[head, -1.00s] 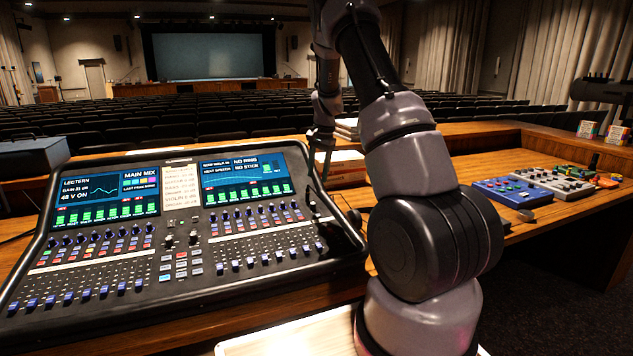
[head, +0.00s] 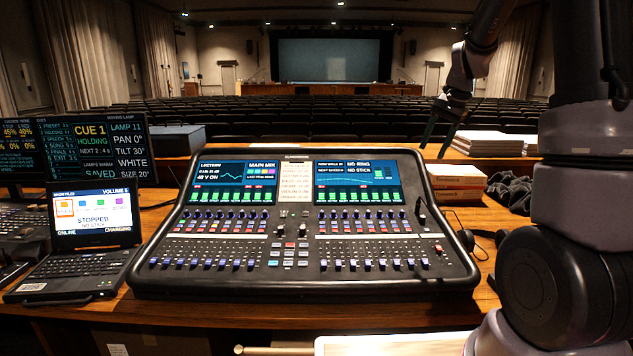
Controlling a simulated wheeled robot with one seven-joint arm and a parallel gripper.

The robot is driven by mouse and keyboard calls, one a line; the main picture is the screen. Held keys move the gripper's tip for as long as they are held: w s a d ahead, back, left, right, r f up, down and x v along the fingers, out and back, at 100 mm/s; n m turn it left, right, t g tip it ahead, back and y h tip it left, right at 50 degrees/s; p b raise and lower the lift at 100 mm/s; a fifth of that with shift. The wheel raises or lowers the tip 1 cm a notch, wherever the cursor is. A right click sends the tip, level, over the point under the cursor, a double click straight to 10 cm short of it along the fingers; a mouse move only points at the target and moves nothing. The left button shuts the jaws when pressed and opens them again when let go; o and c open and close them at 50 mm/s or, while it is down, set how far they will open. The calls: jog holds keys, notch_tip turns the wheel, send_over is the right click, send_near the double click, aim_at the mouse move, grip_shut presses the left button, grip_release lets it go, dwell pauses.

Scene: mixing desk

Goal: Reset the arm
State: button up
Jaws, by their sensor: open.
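My gripper (head: 441,138) hangs in the air at the upper right of the head view, fingers pointing down and apart, with nothing between them. It shows above and beyond the right rear corner of the mixing console (head: 305,245). My arm comes from the right edge of the picture, up and out of the frame, so its upper part is hidden. The console's two screens are lit.
Headphones (head: 467,238) rest at the console's right edge. A laptop (head: 85,240) and monitors (head: 100,150) stand left. Empty seats lie beyond.

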jog(key=s+a+r+n+t, duration=0.1)
jog(key=s+a+r, duration=0.1)
jog(key=s+r, duration=0.4)
jog(key=s+a+r+n+t, duration=0.1)
jog(key=s+a+r+n, duration=0.2)
jog(key=s, duration=0.4)
jog(key=s+a+r+n+t, duration=0.1)
jog(key=s+a+r+t, duration=0.1)
jog(key=s, duration=1.2)
jog(key=shift+s+a, duration=0.2)
jog(key=shift+a, duration=0.1)
jog(key=shift+r, duration=0.1)
